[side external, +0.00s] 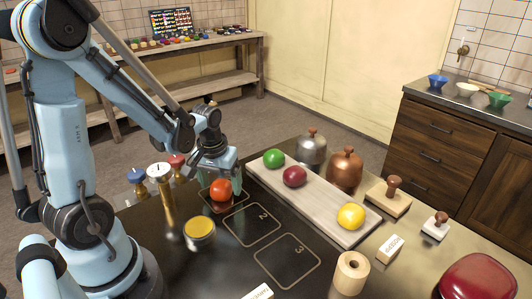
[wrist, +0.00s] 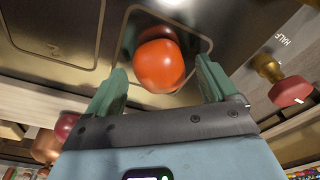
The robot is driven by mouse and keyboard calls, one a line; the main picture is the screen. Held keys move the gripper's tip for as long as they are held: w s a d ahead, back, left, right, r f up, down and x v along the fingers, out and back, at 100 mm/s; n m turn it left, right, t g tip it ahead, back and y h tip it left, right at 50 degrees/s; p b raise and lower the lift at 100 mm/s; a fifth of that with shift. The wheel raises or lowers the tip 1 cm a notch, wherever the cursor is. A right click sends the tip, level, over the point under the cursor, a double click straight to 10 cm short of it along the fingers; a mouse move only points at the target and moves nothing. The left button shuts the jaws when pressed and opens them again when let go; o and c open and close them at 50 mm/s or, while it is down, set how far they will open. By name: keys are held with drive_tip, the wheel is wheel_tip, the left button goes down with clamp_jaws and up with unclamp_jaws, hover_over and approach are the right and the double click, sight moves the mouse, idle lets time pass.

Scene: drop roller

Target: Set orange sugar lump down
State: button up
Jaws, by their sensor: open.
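The orange-red sugar lump (side external: 221,189) is a rounded ball at the first outlined square (side external: 206,204) on the dark table, left of the square marked 2. In the wrist view the lump (wrist: 160,66) shows inside the outlined square (wrist: 207,46), with its reflection beside it. My gripper (side external: 223,183) is just above and around it. In the wrist view the green fingers of my gripper (wrist: 160,85) are spread apart, with clear gaps to the lump on both sides.
A pale board (side external: 320,205) holds green (side external: 274,159), dark red (side external: 295,176) and yellow (side external: 351,216) lumps. Metal domes (side external: 345,169) stand behind it. Knobbed posts (side external: 160,190) and a yellow-topped tin (side external: 200,229) are close on the left. Squares 2 (side external: 251,225) and 3 (side external: 287,261) are empty.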

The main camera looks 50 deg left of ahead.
sight(218, 187)
wheel_tip(218, 187, up, 12)
drive_tip(key=s+f, duration=0.1)
drive_tip(key=d+r+m+t, duration=0.1)
drive_tip(key=d+m+t, duration=0.5)
drive_tip(key=d, duration=0.6)
drive_tip(key=shift+w+m+h, duration=0.35)
drive_tip(key=shift+m+h, duration=0.05)
drive_tip(key=shift+m, duration=0.1)
